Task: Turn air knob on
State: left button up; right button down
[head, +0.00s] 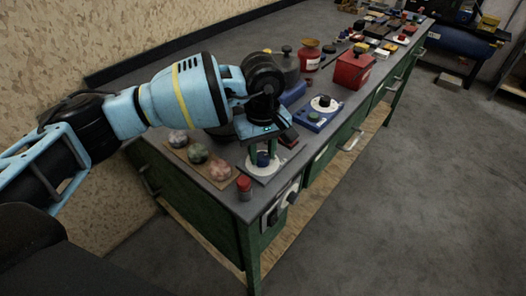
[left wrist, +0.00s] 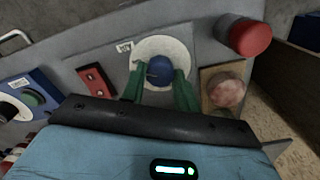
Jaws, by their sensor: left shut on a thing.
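The air knob is a blue knob (head: 263,158) on a white round dial on a grey plate (head: 257,178) near the front corner of the green workbench. In the left wrist view the blue knob (left wrist: 160,68) sits on the white dial (left wrist: 168,44), beside a small label (left wrist: 125,46) that is hard to read. My left gripper (head: 262,152) reaches down over the plate. In the left wrist view its green fingers (left wrist: 160,80) are on either side of the knob and shut on it. The knob's underside is hidden. My right gripper is not in view.
A red-topped cylinder (head: 244,186) stands close to the plate at the bench edge. Several round stones (head: 197,153) lie on a board at left. A blue control box (head: 318,113) and a red box (head: 352,69) stand farther along. The floor (head: 400,200) at right is clear.

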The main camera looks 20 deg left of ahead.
aim_at(263, 155)
pick_arm(q)
jog(key=shift+m, duration=0.3)
jog(key=o, duration=1)
notch_tip(263, 155, up, 6)
jog(key=shift+r, duration=0.9)
